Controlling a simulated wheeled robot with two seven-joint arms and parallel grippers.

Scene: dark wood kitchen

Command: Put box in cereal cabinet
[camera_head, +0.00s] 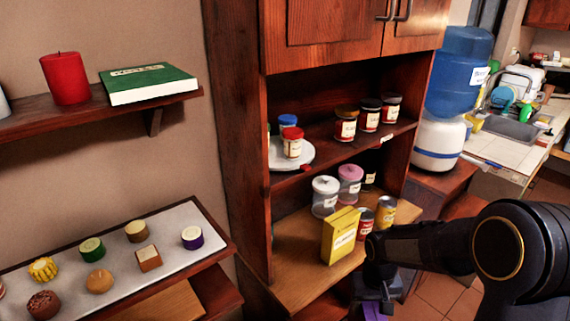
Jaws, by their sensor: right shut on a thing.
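My right gripper (376,301) is at the bottom edge of the view, in front of the cabinet and to the right of its lower shelf's front edge. It points down and is shut on a purple box (375,313); only a small part of the box shows, the rest being cut off by the frame. The wooden cabinet (240,130) has open shelves. A yellow box (340,237) stands upright on its lower shelf (290,263), near the front. My left gripper is not in view.
Cans (386,211) and lidded jars (325,197) stand behind and right of the yellow box. The lower shelf's left front is bare. More jars (346,124) fill the upper shelf. A water dispenser (441,140) stands right.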

